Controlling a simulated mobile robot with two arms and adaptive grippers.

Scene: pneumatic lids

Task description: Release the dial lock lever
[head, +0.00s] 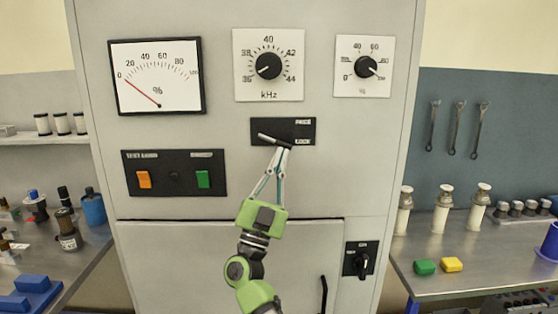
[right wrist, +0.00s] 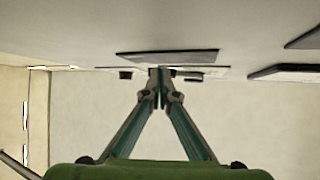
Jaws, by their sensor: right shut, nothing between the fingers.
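The lock lever (head: 267,137) is a light grey bar on a small black plate (head: 258,128) marked FREE above and LOCK below. It slants, with its left end higher than its right. My right gripper (head: 281,147) reaches up from below, fingertips together at the plate's lower edge, close to the lever's right part. Whether they touch the lever, I cannot tell. In the right wrist view the closed fingertips (right wrist: 160,74) are near the panel face, with nothing seen between them. The kHz dial (head: 268,66) is above the plate. My left gripper is not in view.
A percent meter (head: 155,78) and a smaller dial (head: 363,66) flank the kHz dial. Below left is a switch plate (head: 174,189) with orange and green switches. A rotary switch (head: 361,260) and a door handle (head: 323,294) are lower right. Benches stand on both sides.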

